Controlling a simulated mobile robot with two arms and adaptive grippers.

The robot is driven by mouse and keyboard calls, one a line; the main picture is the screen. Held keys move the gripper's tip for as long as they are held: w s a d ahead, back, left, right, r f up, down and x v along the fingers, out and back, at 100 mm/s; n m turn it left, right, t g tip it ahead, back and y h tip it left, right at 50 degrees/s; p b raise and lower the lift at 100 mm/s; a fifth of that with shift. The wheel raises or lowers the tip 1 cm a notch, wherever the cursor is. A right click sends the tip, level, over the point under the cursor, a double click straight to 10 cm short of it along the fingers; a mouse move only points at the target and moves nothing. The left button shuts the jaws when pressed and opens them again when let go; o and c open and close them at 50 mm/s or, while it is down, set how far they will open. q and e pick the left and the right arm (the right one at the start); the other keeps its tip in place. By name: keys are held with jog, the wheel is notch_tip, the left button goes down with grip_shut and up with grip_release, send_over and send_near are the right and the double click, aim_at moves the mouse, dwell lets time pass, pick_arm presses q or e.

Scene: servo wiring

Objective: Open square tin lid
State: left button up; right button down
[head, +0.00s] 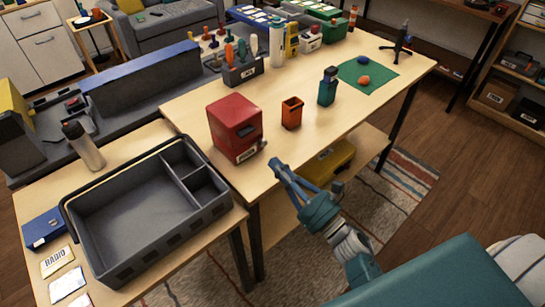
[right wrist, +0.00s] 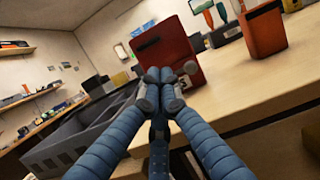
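A red square tin (head: 233,122) stands on the wooden table, near its front left edge. Its top looks closed; a lid seam is too small to make out. My right gripper (head: 277,166) is just in front of the tin's lower right side, past the table edge. In the wrist view its blue fingers (right wrist: 159,74) meet at the tips, with nothing visible between them. They overlap the tin's lower face; contact cannot be told. My left gripper is out of view.
A grey divided crate (head: 125,215) fills the lower side table at left. An orange open box (head: 291,113) and a teal bottle (head: 327,87) stand right of the tin. A tool holder (head: 242,70) is behind it. A yellow case (head: 330,162) lies on the shelf below.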

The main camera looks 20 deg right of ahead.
jog(key=p+x, duration=0.2)
jog(key=x, duration=0.5)
jog(key=shift+w+r, duration=0.15)
jog(key=shift+w+a, duration=0.25)
jog(key=shift+w, duration=0.25)
jog(key=shift+r+p, duration=0.1)
jog(key=shift+p, duration=0.25)
